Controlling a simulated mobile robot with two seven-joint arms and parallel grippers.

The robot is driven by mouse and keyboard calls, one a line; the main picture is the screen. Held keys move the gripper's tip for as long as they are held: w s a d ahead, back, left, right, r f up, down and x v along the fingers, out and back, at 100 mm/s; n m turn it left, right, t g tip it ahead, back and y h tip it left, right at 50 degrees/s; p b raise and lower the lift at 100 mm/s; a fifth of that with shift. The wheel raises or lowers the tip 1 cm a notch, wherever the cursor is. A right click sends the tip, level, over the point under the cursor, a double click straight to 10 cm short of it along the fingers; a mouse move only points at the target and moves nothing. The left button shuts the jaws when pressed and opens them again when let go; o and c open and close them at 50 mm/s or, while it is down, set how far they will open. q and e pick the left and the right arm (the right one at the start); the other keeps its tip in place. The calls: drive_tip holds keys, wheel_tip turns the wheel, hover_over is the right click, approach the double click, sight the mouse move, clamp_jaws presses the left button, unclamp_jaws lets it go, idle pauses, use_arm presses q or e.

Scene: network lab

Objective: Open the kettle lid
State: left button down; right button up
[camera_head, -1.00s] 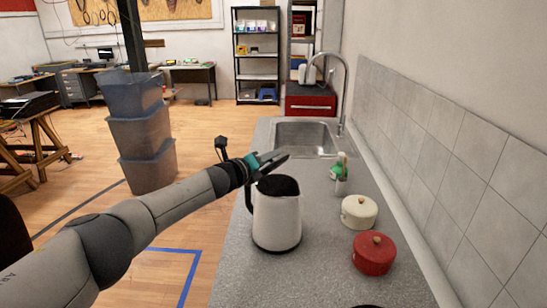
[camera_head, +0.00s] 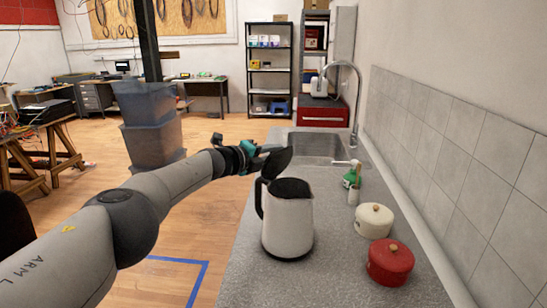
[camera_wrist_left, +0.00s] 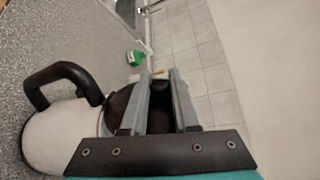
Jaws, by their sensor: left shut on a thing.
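The white kettle (camera_head: 287,225) stands upright on the grey counter, its black handle (camera_head: 259,197) on the left. Its dark top opening (camera_head: 290,188) shows. The dark kettle lid (camera_head: 276,164) stands tilted up above the rim, on the handle side. My left gripper (camera_head: 262,152) is at the lid's upper edge and is shut on it. In the left wrist view the two fingers (camera_wrist_left: 162,90) lie either side of the dark lid, with the kettle body (camera_wrist_left: 50,140) and handle (camera_wrist_left: 62,82) to the left. The fingers partly hide the lid. My right gripper is not in view.
A cream pot (camera_head: 374,220) and a red pot (camera_head: 390,263) stand right of the kettle. A green-and-white bottle (camera_head: 352,177) stands behind, near the sink (camera_head: 318,146) and tap. The tiled wall (camera_head: 450,150) bounds the right. The counter in front of the kettle is clear.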

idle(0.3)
use_arm(q)
drive_tip(key=c, duration=0.7)
unclamp_jaws()
drive_tip(key=shift+p+v, duration=3.95)
drive_tip(key=shift+v, duration=3.65)
